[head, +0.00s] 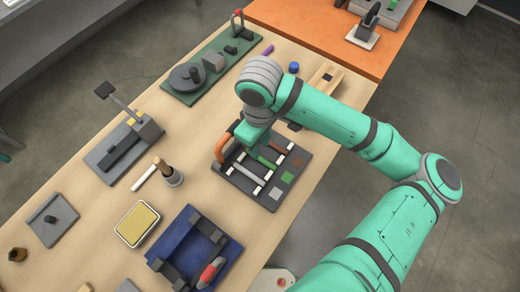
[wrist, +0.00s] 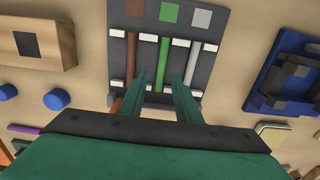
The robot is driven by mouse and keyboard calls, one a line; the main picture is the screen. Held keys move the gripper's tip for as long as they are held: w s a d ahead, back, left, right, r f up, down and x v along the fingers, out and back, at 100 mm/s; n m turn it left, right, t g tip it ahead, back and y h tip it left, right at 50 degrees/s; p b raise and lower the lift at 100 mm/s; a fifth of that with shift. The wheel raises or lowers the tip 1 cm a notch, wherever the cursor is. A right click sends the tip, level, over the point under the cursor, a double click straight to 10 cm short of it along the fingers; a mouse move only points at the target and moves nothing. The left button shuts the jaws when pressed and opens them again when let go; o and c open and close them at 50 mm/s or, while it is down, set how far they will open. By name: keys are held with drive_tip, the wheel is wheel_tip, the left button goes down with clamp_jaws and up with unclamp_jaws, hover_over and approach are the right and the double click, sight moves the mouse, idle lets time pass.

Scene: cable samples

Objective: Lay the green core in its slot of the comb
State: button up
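The comb (wrist: 147,52) is a dark grey board with white toothed bars and brown, green and white colour squares; it also shows in the head view (head: 252,196). The green core (wrist: 163,68) runs straight along the middle slot, beside the green square (wrist: 169,12), in line with the gaps between the white teeth. In the head view the green core (head: 268,162) is partly hidden by my gripper. My gripper (wrist: 160,77) is over the comb, its fingers spread on either side of the green core with gaps between. It is open and holds nothing.
A brown core (wrist: 131,68) and a grey core (wrist: 192,65) lie either side of the green one. An orange curved piece (head: 221,146) rises at the comb's left edge. A blue fixture (head: 218,226) stands near the comb.

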sight(260, 157)
wheel_tip(260, 157, up, 7)
idle(0.3)
drive_tip(key=shift+f, duration=0.1)
idle(0.4)
